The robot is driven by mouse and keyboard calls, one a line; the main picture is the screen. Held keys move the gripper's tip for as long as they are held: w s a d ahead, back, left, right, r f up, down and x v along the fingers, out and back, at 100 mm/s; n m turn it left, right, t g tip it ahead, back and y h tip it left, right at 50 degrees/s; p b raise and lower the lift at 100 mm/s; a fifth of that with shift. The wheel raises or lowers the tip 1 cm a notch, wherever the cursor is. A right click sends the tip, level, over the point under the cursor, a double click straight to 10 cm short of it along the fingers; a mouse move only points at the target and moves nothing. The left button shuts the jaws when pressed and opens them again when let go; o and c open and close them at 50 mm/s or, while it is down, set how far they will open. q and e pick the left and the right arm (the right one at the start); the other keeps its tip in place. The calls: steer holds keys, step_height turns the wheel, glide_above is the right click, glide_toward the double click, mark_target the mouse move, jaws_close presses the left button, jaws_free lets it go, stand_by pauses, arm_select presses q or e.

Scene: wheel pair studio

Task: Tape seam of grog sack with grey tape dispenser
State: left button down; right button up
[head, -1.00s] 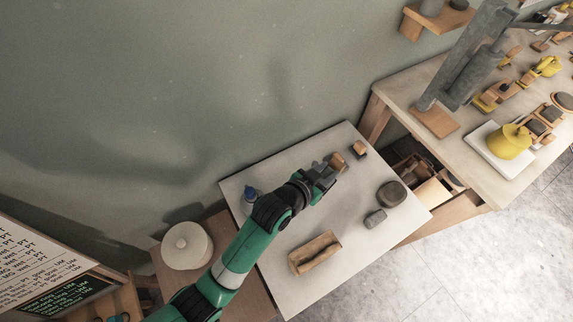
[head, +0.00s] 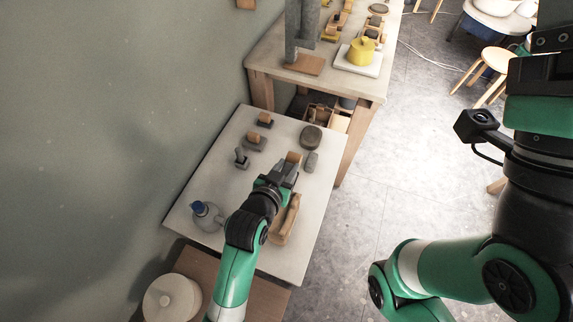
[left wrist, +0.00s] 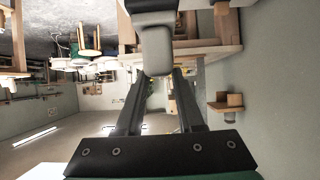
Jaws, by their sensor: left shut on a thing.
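A tan, elongated thing that looks like the grog sack (head: 284,224) lies on the pale tabletop, partly hidden by my left gripper and wrist. My left gripper (head: 284,172) is shut on a grey thing with a tan top, likely the grey tape dispenser (head: 293,158), beyond the sack's far end. In the left wrist view the held thing (left wrist: 155,45) shows as a light grey block between the fingers (left wrist: 155,85). Whether it touches the sack or table cannot be told. My right gripper's dark body (head: 552,50) shows at the upper right; its fingertips are out of frame.
Two similar grey-and-tan pieces (head: 255,140) and a small dark grey piece (head: 242,158) stand on the far left. A blue-capped bottle (head: 206,214) stands at the near left. A higher bench (head: 268,60) adjoins behind.

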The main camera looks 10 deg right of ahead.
arm_select(q)
step_height(320, 180, down, 4)
steer(key=shift+b, duration=1.15)
steer(key=s+a+p, duration=0.1)
steer(key=s+a, duration=0.1)
steer(key=s, duration=0.2)
steer(key=s+a+p, duration=0.2)
steer(key=s, duration=0.2)
steer(key=s+a+p, duration=0.1)
steer(key=s+a, duration=0.1)
steer(key=s, duration=0.2)
steer(key=shift+a, duration=0.15)
steer(key=shift+s+a+r, duration=0.1)
steer(key=shift+s+a, duration=0.2)
steer(key=shift+s, duration=0.25)
arm_select(e)
steer(key=shift+r, duration=0.55)
steer(key=shift+f, duration=0.1)
arm_select(q)
steer(key=shift+f+b, duration=0.35)
steer(key=shift+f, duration=0.45)
arm_select(e)
steer(key=shift+f, duration=0.5)
steer(key=shift+r, duration=0.15)
arm_select(q)
steer(key=shift+f, duration=0.1)
